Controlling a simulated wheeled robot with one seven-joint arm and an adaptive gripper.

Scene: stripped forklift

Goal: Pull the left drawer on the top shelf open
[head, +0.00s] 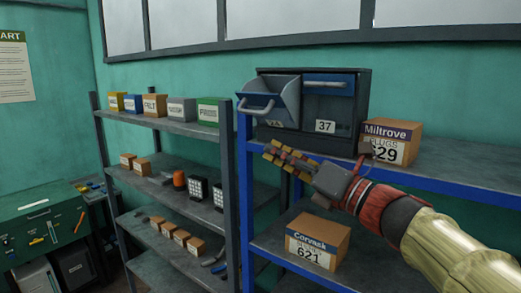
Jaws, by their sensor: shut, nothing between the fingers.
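A dark drawer cabinet (366,97) stands on the top shelf (455,165) of the blue rack. Its left drawer (283,95) is tilted out at the front, with its grey handle (257,106) facing left and forward. The right drawer (328,98) is closed, with a handle along its blue top edge and a label 37 below. My gripper (275,151) is shut and empty, below and in front of the left drawer, near the blue shelf edge. It appears apart from the handle. My arm reaches in from the lower right.
A Miltrove box (390,143) stands right of the cabinet, close behind my arm. A Corvask box (318,240) sits on the shelf below. A blue upright (243,190) stands left of my gripper. A grey rack (165,125) with several boxes is further left.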

